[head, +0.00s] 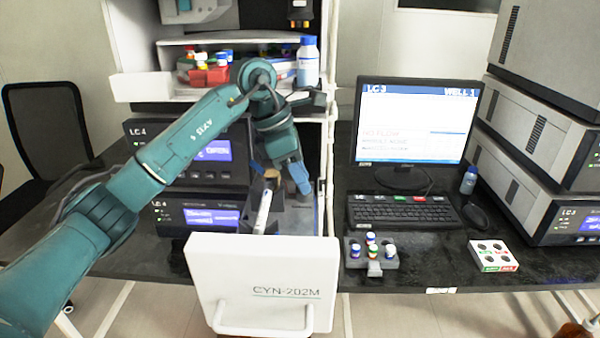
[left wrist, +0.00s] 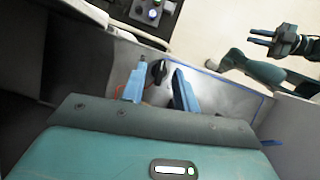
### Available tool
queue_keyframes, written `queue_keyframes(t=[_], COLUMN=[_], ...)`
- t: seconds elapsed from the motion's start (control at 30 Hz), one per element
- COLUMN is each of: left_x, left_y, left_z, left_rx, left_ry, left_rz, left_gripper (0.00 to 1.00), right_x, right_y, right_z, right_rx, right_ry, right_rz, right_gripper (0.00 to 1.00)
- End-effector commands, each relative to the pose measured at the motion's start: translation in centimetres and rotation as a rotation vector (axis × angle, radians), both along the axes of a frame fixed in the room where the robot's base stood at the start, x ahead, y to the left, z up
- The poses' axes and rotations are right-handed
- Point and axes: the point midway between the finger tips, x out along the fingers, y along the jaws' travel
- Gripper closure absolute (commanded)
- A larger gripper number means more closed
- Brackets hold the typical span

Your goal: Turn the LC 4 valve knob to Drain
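A black valve knob (left wrist: 157,72) shows between the two blue fingers of my left gripper (left wrist: 160,88) in the left wrist view. The fingers are apart, one on each side of it; I cannot tell whether either touches it. In the head view, my left gripper (head: 279,177) points down into the space behind the white CYN-202M front panel (head: 262,270), beside the LC 4 modules (head: 205,160). I cannot make out the knob clearly there, nor read any Drain mark.
The white front panel with its handle stands out at the table's front edge. A shelf (head: 150,88) with bottles is above. A monitor (head: 412,125) reads LC 3 and NO FLOW. A vial holder (head: 372,262) and a white vial rack (head: 493,255) sit on the black table.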

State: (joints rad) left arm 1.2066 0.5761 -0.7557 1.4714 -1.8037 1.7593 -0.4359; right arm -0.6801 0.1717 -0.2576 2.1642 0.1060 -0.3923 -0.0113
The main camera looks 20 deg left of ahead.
Motion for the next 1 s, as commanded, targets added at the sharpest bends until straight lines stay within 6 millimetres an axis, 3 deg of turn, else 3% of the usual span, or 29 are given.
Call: queue_keyframes(t=[0.17,0.5,1.0], left_x=[-0.01,-0.01,-0.06], left_y=[-0.01,0.02,0.02], left_z=[-0.01,0.01,-0.03], left_rx=[0.000,0.001,0.002], left_ry=[0.000,0.000,0.000], left_rz=[0.000,0.000,0.048], left_gripper=[0.72,0.99,1.00], right_x=[0.01,0.01,0.00], right_y=[0.00,0.02,0.02], right_z=[0.00,-0.02,-0.15], right_rx=[-0.001,0.000,0.001], right_ry=[0.000,0.000,0.000], right_rz=[0.000,0.001,0.000], right_gripper=[0.83,0.83,0.83])
